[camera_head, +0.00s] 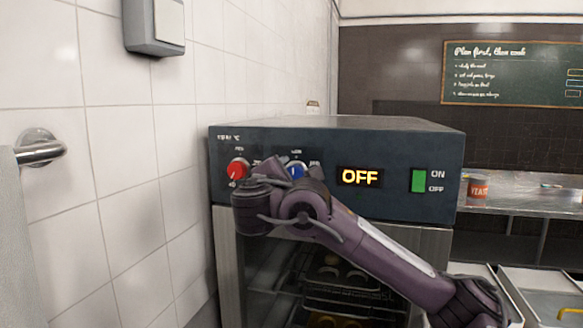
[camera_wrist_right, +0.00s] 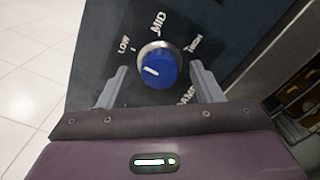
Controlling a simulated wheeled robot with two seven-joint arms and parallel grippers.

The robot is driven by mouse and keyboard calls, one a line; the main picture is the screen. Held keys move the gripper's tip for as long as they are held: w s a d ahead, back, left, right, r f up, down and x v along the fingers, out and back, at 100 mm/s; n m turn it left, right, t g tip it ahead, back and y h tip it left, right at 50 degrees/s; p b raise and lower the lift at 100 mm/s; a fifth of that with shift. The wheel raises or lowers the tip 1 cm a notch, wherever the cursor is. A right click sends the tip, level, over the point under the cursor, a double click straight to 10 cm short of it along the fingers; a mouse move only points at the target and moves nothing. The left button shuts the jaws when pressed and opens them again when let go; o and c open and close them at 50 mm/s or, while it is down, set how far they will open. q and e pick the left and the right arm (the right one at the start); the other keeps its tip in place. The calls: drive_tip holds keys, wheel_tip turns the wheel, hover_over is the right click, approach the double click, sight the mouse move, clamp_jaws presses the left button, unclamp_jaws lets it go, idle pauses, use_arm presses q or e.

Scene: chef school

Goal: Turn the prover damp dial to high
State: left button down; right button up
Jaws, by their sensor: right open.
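The prover (camera_head: 340,134) is a dark box against the tiled wall. Its blue damp dial (camera_head: 296,170) is partly covered by my right arm in the head view. In the right wrist view the damp dial (camera_wrist_right: 158,70) shows whole, with LOW, MID and HIGH printed around it. Its white line lies on the left part of the face, roughly on the LOW side. My right gripper (camera_head: 278,172) is at the panel; in the right wrist view its two fingers (camera_wrist_right: 158,66) are open on either side of the dial, with gaps visible. My left gripper is not in view.
A red dial (camera_head: 238,169) sits left of the blue one. An orange OFF display (camera_head: 359,176) and a green ON/OFF switch (camera_head: 418,181) are to the right. Trays show behind the glass door below. A yeast tin (camera_head: 478,188) stands on a steel counter at right.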

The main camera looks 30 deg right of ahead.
drive_tip(key=shift+w+d, duration=0.5)
drive_tip(key=shift+d, duration=0.05)
drive_tip(key=c, duration=0.7)
drive_tip(key=shift+w+f+m+b, duration=0.1)
drive_tip(key=shift+f+m+b, duration=0.05)
drive_tip(key=shift+m+b, duration=6)
drive_tip(key=shift+f+m+b, duration=0.15)
drive_tip(key=shift+m+b, duration=5.6)
drive_tip(key=shift+b, duration=0.65)
drive_tip(key=o, duration=0.7)
drive_tip(key=shift+r, duration=0.1)
